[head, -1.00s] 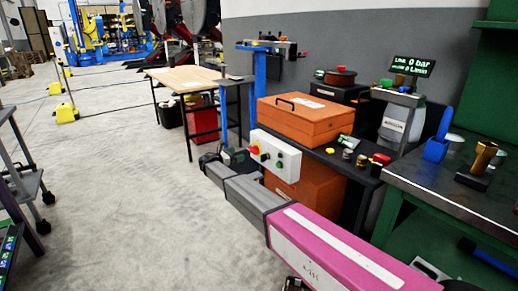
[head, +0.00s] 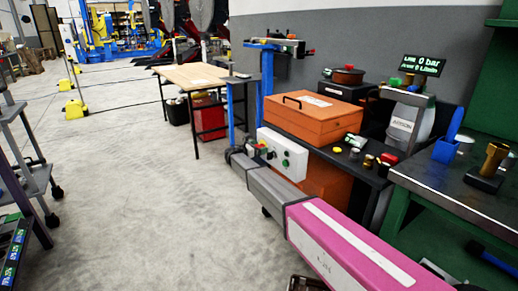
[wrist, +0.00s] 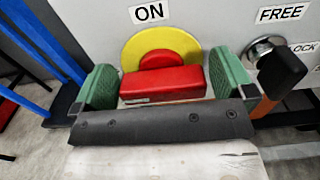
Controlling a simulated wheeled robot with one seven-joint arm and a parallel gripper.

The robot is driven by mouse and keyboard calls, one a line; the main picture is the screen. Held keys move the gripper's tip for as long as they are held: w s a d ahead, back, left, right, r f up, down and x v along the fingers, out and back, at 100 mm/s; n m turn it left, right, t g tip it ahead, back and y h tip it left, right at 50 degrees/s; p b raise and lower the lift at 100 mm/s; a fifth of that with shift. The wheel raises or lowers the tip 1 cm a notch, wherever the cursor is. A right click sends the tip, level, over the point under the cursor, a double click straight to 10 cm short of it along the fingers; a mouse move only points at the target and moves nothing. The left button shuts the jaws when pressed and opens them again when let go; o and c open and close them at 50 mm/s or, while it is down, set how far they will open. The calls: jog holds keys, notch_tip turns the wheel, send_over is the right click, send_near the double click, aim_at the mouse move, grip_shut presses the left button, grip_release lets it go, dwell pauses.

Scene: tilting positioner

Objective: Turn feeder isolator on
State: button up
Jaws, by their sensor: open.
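The feeder isolator is a red handle (wrist: 162,84) on a round yellow plate (wrist: 190,45), with an "ON" label (wrist: 149,12) above it. Its bar lies crosswise in the wrist view. My gripper (wrist: 162,88) is open, its green pads on either side of the handle's two ends. The left pad is close to the bar's end; I cannot tell whether either pad touches it. In the head view the isolator is on the front of a white control box (head: 284,153), and my arm's end largely covers it.
Blue posts (wrist: 45,45) stand at left. An orange toolbox (head: 315,118) sits behind the control box.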

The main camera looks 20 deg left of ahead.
jog(key=c, duration=0.7)
jog(key=shift+c, duration=0.2)
jog(key=m, duration=0.4)
jog(key=shift+s+d+m, duration=0.15)
jog(key=shift+d+m, duration=0.05)
jog(key=shift+m, duration=0.1)
jog(key=m, duration=0.4)
jog(key=shift+s+d+f+m, duration=0.1)
jog(key=shift+f+m, duration=0.05)
jog(key=shift+m, duration=0.15)
jog(key=m, duration=0.4)
jog(key=shift+s+d+f, duration=0.1)
jog(key=shift+f, duration=0.1)
jog(key=shift+f+m, duration=0.2)
jog(key=shift+m, duration=2.2)
